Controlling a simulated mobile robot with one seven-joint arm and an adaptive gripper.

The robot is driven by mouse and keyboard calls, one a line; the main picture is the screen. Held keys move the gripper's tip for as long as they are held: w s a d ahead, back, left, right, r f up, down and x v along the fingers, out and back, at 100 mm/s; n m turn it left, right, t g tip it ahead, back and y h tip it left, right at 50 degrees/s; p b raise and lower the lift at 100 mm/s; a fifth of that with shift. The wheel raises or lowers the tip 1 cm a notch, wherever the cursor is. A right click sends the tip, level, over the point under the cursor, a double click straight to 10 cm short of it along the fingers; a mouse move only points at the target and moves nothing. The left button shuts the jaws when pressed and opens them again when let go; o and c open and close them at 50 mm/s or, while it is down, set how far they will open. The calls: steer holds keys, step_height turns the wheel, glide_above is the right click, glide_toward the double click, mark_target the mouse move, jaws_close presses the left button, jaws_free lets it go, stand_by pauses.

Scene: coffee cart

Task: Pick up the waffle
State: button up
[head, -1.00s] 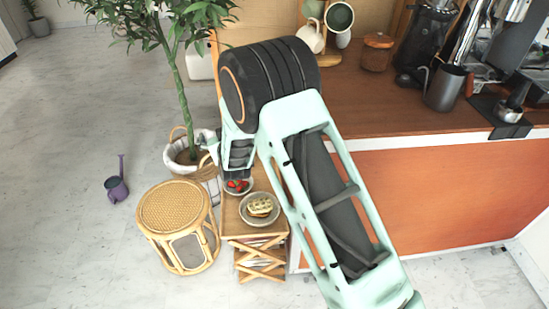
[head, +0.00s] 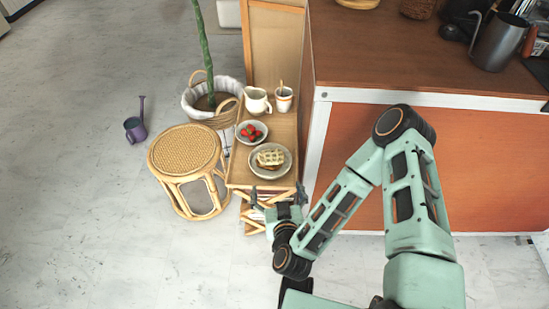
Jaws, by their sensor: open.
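The waffle (head: 270,158) is pale golden with a grid pattern and lies on a round plate (head: 257,172) on a small wooden side table (head: 246,181). A browner piece shows under or beside it. My gripper (head: 277,191) is at the front edge of the side table, just nearer to me than the plate. Its two fingers are spread apart with nothing between them. The waffle is in full view and the gripper does not touch it.
A bowl of strawberries (head: 251,132), a cream pitcher (head: 257,101) and a cup (head: 284,99) stand behind the plate. A rattan stool (head: 185,150) is on the left. The wooden counter (head: 400,55) is on the right. Floor is clear in front.

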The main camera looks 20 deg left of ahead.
steer(key=b, duration=0.1)
glide_toward(271, 154)
steer(key=x, duration=0.3)
steer(key=shift+f, duration=0.15)
steer(key=b+x, duration=0.2)
steer(key=x, duration=0.4)
steer(key=c, duration=1.2)
steer(key=shift+r, duration=0.2)
steer(key=shift+c, duration=0.2)
